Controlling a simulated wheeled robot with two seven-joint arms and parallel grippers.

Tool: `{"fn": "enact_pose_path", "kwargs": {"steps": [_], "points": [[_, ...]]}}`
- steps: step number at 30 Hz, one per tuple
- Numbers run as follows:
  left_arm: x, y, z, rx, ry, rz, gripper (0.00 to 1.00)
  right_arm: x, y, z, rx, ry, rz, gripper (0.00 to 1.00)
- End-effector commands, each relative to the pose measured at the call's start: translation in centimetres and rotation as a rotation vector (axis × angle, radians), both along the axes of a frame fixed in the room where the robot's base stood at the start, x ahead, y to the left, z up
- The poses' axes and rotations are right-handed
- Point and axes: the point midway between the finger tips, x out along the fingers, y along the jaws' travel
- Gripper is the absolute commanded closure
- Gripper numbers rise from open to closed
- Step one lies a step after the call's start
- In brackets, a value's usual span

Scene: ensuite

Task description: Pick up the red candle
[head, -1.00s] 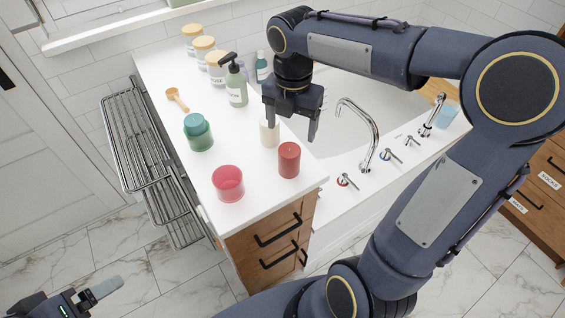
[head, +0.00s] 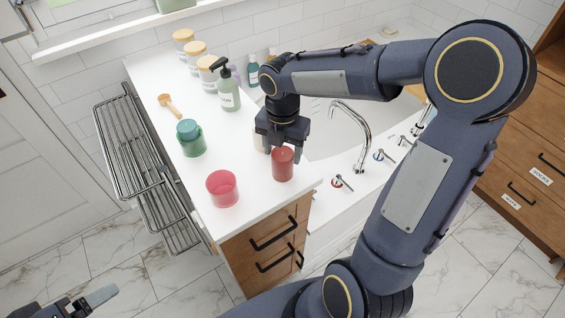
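The red candle (head: 283,166) is a dark red cylinder standing upright on the white counter (head: 251,197), near its front right corner. My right gripper (head: 282,153) points down at the candle's top, with its fingers apart. One finger shows at the candle's upper edge and the other is by its right side; I cannot tell whether they touch it. A cream candle (head: 258,137) stands just behind and is partly hidden by the gripper. My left gripper (head: 92,301) is low at the bottom left, away from the counter, and only partly in view.
A pink-red glass cup (head: 222,188) and a green jar (head: 191,138) stand left of the candle. A soap bottle (head: 228,88), lidded jars and a wooden scoop (head: 170,105) are farther back. A metal rack (head: 140,165) hangs left.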

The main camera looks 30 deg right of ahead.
Motion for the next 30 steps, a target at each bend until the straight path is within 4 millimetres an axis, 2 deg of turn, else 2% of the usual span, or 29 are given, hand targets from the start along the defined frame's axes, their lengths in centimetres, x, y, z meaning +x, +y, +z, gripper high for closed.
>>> {"fn": "enact_pose_path", "kwargs": {"steps": [1,11,22,28,30], "points": [[0.0,0.0,0.0,0.0,0.0,0.0,0.12,0.0,0.0,0.0,0.0,0.0,0.0,0.48],[0.0,0.0,0.0,0.0,0.0,0.0,0.12,0.0,0.0,0.1,0.001,-0.001,0.0,0.92],[0.0,0.0,0.0,0.0,0.0,0.0,0.12,0.1,0.0,0.7,0.0,-0.004,-0.001,0.92],[0.0,0.0,0.1,0.0,0.0,0.0,0.12,0.1,0.0,3.3,0.001,-0.006,-0.001,0.92],[0.0,0.0,-0.1,0.0,0.0,0.0,0.12,-0.9,0.3,4.4,0.0,-0.008,0.0,0.92]]}}
